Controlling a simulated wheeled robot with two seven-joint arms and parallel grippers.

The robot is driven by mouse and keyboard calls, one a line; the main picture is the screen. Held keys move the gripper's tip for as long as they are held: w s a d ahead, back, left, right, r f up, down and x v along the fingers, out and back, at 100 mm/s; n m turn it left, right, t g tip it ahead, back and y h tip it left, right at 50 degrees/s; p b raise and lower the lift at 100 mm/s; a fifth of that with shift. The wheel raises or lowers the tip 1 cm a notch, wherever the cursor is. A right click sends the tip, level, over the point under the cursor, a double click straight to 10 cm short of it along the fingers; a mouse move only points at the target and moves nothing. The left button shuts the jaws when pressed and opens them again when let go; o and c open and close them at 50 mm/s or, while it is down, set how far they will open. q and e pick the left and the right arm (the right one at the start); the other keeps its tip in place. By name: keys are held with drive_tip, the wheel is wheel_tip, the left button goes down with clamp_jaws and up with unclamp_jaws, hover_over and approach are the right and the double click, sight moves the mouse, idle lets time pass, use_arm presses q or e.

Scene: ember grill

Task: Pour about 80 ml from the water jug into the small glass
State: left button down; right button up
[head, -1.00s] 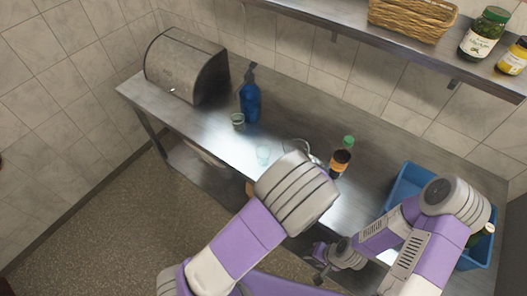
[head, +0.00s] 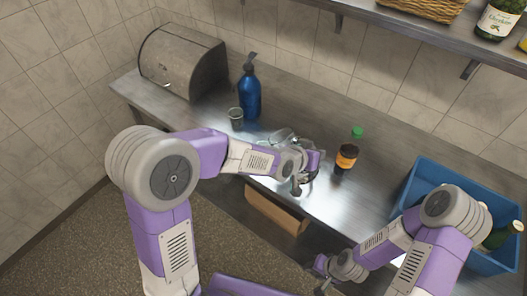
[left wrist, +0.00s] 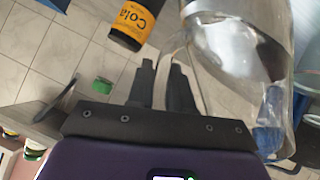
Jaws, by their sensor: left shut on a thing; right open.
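The clear water jug (head: 280,136) shows partly behind my left gripper (head: 303,180) in the head view. In the left wrist view my left gripper (left wrist: 163,75) is shut on the jug's handle, and the clear jug body (left wrist: 235,50) fills the upper right. I cannot tell whether the jug is on the counter or lifted. A small glass (head: 236,117) stands on the counter beside the blue bottle. Another pale glass seen earlier is hidden now, probably by my left arm. My right gripper (head: 322,272) is open and empty, low in front of the counter.
A cola bottle (head: 346,157) with a green cap stands just right of my left gripper. A blue pump bottle (head: 249,92) and a metal bread box (head: 183,62) are at the left. A blue crate (head: 425,176) with bottles stands right. A shelf (head: 395,24) overhangs the back.

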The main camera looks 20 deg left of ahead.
use_arm(q)
drive_tip(key=b, duration=0.1)
drive_tip(key=a+b, duration=0.1)
drive_tip(key=b, duration=0.1)
drive_tip(key=shift+w+r+n+h, duration=0.15)
drive_tip(key=shift+w+n+h, duration=0.15)
drive_tip(key=shift+h, duration=0.1)
drive_tip(key=shift+a+r+h+b, duration=0.1)
drive_tip(key=shift+h+b, duration=0.2)
drive_tip(key=shift+b, duration=0.5)
drive_tip(key=shift+r+n+h+p, duration=0.3)
drive_tip(key=shift+r+n+p, duration=0.1)
drive_tip(key=shift+a+r+n+h+p, duration=0.2)
drive_tip(key=shift+r+n+h+p, duration=0.15)
drive_tip(key=shift+p, duration=0.4)
drive_tip(key=shift+w+a+r+h+p, duration=0.15)
drive_tip(key=shift+a+h+p, duration=0.1)
drive_tip(key=shift+p, duration=0.55)
drive_tip(key=shift+w+a+r+n+h+p, duration=0.15)
drive_tip(key=shift+a+r+n+h+p, duration=0.55)
drive_tip(key=shift+p, duration=0.85)
idle(0.3)
drive_tip(key=shift+d, duration=0.15)
